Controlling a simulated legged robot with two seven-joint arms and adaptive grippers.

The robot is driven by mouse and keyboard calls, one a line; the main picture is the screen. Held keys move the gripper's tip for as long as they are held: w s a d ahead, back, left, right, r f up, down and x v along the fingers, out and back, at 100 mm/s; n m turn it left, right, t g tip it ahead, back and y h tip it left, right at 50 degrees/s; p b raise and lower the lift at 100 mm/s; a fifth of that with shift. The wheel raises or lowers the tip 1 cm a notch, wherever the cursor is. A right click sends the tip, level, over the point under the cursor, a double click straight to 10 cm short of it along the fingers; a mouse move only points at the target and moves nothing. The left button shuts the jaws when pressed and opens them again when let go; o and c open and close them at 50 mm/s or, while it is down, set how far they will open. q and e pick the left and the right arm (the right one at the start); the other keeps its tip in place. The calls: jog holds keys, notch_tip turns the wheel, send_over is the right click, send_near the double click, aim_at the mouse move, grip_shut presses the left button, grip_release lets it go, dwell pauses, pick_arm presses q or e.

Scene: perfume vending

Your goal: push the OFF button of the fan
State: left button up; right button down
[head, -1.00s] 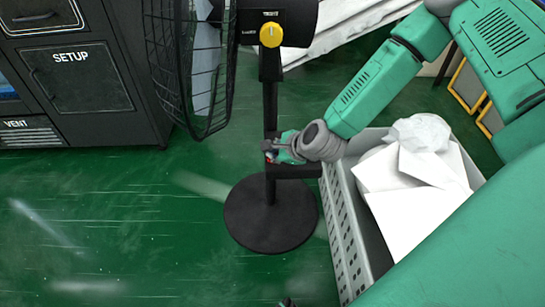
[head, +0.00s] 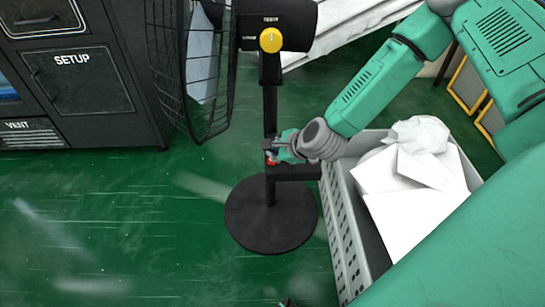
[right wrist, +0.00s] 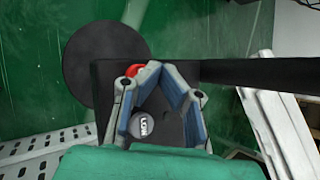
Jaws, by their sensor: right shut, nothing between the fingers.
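The black fan (head: 271,105) stands on a round base (head: 270,228), with a yellow knob (head: 271,40) near its top. A dark control box (head: 292,172) sits low on its pole. A red button (head: 271,161) shows at the box's pole end and also in the right wrist view (right wrist: 150,68). No OFF lettering is readable. A dark tip (head: 287,302) at the bottom edge may be my left gripper.
A grey perforated crate (head: 345,235) with white sheets (head: 410,190) stands right of the fan, under my right arm. A black cabinet marked SETUP (head: 80,82) stands at the left. The fan's wire cage (head: 205,85) hangs above clear green floor (head: 110,220).

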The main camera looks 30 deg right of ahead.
jog(key=shift+r, duration=0.1)
notch_tip(320, 180, up, 5)
jog(key=p, duration=0.4)
dwell(0.8)
